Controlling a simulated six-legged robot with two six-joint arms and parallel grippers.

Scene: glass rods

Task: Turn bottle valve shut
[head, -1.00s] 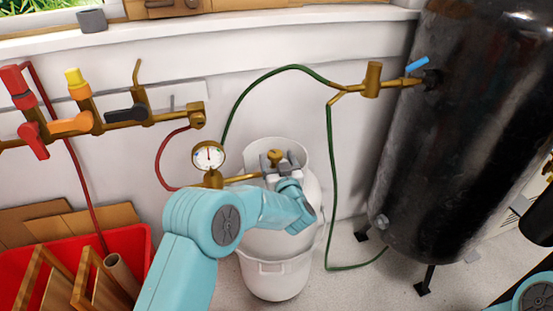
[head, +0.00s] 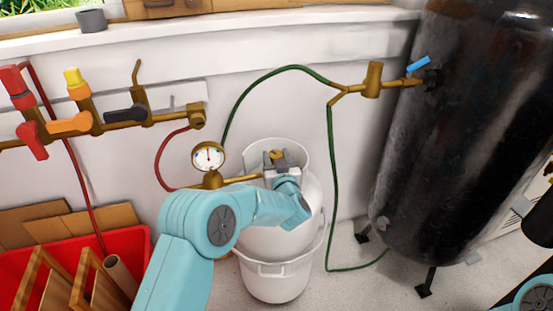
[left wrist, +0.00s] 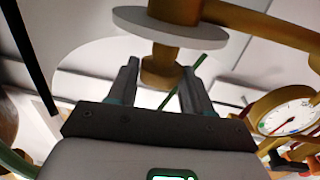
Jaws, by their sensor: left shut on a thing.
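The white bottle (head: 283,236) stands upright in a white bucket (head: 275,281) by the wall. Its brass valve (head: 277,154) is at the top, partly hidden by my left gripper (head: 283,163). In the left wrist view, the brass valve knob (left wrist: 160,67) lies between the two grey fingers of my left gripper (left wrist: 160,85), which is shut on it. A pale disc (left wrist: 170,27) sits just beyond the knob.
A pressure gauge (head: 208,157) is left of the valve; it also shows in the left wrist view (left wrist: 289,117). Green (head: 331,190) and red (head: 161,160) hoses hang close by. A black tank (head: 440,140) stands right, a red crate (head: 130,244) at lower left.

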